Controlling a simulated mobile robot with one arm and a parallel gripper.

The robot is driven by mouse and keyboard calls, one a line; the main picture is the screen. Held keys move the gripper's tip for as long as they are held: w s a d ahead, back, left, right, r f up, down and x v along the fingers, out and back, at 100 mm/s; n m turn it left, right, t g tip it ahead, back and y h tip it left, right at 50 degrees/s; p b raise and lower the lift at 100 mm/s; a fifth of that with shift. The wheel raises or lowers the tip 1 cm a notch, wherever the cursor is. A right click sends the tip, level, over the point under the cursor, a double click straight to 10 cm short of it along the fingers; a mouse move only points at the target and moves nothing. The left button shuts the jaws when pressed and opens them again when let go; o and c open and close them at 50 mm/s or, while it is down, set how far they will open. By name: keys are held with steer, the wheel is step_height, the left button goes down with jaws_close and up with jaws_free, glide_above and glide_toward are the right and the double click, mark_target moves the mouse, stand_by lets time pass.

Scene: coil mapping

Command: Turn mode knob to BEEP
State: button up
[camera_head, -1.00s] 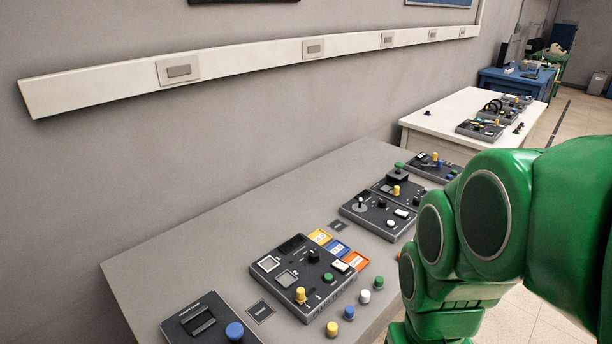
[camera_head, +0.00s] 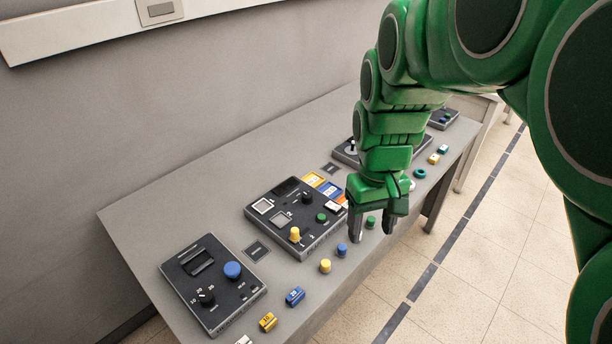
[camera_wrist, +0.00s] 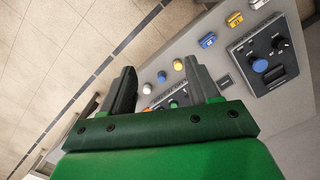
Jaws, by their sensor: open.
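The middle dark control panel (camera_head: 270,236) lies on the grey table. It carries a yellow knob (camera_head: 295,234), a black knob (camera_head: 307,198) and a green button (camera_head: 321,217). The near panel (camera_head: 213,309) has a blue knob (camera_head: 232,270) and a black numbered knob (camera_head: 206,298); it also shows in the wrist view (camera_wrist: 278,80). I cannot read a BEEP label or tell which knob is the mode knob. My gripper (camera_head: 372,232) is open and empty, pointing down beside the middle panel's right side, above the table's front edge. In the wrist view, my gripper (camera_wrist: 160,85) hides most of the middle panel.
Small coloured caps line the table's front edge, among them a yellow cap (camera_head: 325,266), a blue cap (camera_head: 342,250) and a blue block (camera_head: 295,297). Further panels sit partly behind my arm.

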steer(key=w+a+f+n, duration=0.1)
steer(key=w+a+f, duration=0.1)
steer(key=w, duration=0.6)
steer(key=w+a+f+n, duration=0.2)
steer(key=w, duration=0.6)
steer(key=n+t, duration=0.1)
steer(key=n, duration=0.2)
glide_above(307, 195)
step_height(307, 195, down, 11)
steer(key=shift+r, duration=0.1)
steer(key=shift+f, duration=3.95)
steer(key=c, duration=1)
steer(key=shift+c, duration=0.2)
